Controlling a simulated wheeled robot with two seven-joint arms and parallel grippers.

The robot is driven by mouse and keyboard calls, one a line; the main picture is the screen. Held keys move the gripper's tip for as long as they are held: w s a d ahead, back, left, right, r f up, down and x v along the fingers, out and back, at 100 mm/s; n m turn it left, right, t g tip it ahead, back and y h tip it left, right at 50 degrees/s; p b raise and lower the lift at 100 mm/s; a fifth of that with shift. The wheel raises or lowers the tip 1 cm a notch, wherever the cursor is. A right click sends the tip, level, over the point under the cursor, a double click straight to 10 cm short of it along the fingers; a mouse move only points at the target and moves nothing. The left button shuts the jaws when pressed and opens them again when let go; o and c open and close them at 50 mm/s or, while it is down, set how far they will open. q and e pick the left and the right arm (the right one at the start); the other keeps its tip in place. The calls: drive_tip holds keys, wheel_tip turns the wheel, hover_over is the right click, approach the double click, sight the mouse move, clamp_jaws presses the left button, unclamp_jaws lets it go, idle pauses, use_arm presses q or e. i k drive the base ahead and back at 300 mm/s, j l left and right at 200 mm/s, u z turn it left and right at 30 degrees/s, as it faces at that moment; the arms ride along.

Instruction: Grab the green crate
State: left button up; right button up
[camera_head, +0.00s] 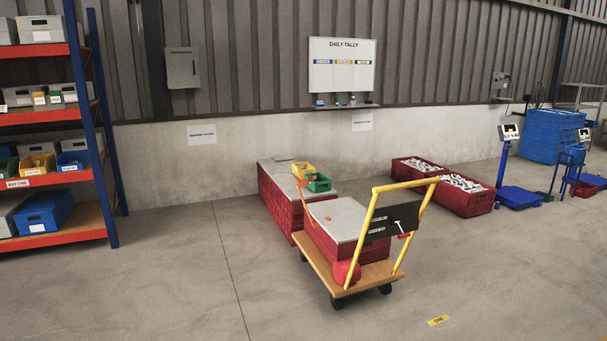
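A small green crate (320,184) sits on the grey lid of a large red crate (280,205) near the middle of the camera_head view. A small yellow bin (302,170) stands right behind it, and something orange lies at its left. Other green containers show: a small low one (544,196) on the floor by the scales at the right, and small bins on the shelf at the left. Neither of my grippers is in view.
A platform trolley (375,272) with a yellow handle and a grey-lidded red crate stands in front of the green crate. Open red crates (466,197) of metal parts stand to the right. A blue-and-orange shelf (105,150) is at the left. The front floor is mostly clear.

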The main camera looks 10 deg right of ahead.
sight(321, 183)
drive_tip(key=i, duration=1.45)
drive_tip(key=i+j, duration=0.1)
drive_tip(key=i, duration=2.85)
drive_tip(key=i+z, duration=0.45)
drive_tip(key=i+j+z, duration=0.25)
drive_tip(key=z, duration=0.2)
drive_tip(key=i+j+z, duration=0.65)
drive_tip(key=z, duration=0.2)
drive_tip(key=i+j+z, duration=0.2)
drive_tip(key=j+z, duration=0.25)
drive_tip(key=j, duration=0.2)
drive_tip(key=i+j+z, duration=0.1)
drive_tip(key=j+z, duration=0.55)
drive_tip(key=j, duration=0.5)
